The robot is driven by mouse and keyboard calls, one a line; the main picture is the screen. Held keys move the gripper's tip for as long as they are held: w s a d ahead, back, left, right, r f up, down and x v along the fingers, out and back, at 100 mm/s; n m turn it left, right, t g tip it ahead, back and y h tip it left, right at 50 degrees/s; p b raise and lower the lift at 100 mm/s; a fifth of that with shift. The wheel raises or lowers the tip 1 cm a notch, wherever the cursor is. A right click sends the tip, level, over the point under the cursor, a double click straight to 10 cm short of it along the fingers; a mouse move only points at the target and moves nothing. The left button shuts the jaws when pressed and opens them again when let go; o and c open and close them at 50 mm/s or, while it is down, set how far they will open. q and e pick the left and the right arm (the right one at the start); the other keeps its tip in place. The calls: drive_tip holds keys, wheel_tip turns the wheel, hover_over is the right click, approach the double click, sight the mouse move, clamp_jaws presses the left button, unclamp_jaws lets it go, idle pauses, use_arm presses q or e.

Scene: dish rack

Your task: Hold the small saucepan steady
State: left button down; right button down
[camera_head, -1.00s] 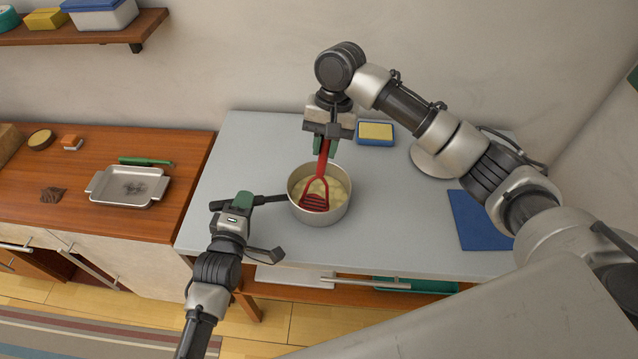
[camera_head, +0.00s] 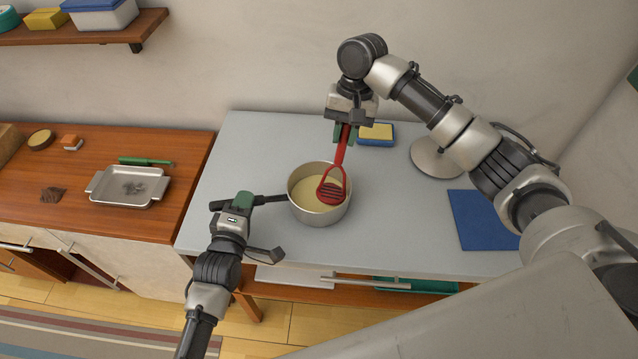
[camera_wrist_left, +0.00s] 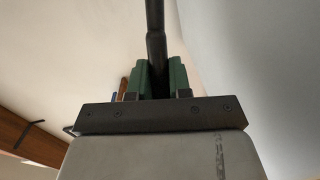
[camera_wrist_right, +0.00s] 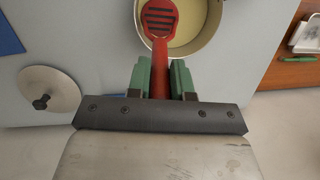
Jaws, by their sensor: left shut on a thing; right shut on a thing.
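The small saucepan (camera_head: 322,213) stands upright on the grey worktop, with pale yellow mash inside. Its black handle (camera_head: 270,199) points left. My left gripper (camera_head: 240,201) is shut on that handle, which also shows between the green fingers in the left wrist view (camera_wrist_left: 156,50). My right gripper (camera_head: 345,133) is shut on the red masher (camera_head: 339,158), above and behind the pan. The masher's slotted head is over the right part of the pan's opening; I cannot tell if it touches the mash. The right wrist view shows the masher (camera_wrist_right: 160,60) between the fingers.
A yellow and blue sponge (camera_head: 376,134) lies behind the pan. A round grey disc (camera_head: 434,160) and a blue mat (camera_head: 482,222) lie to the right. On the wooden counter at left are a metal tray (camera_head: 112,190) and a green-handled tool (camera_head: 146,162). The worktop's front is clear.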

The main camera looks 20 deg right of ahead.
drive_tip(key=w+a, duration=0.2)
drive_tip(key=a, duration=0.1)
drive_tip(key=a+r, duration=0.1)
drive_tip(key=shift+w+a+r, duration=0.1)
drive_tip(key=shift+w+a, duration=0.15)
drive_tip(key=shift+w, duration=0.15)
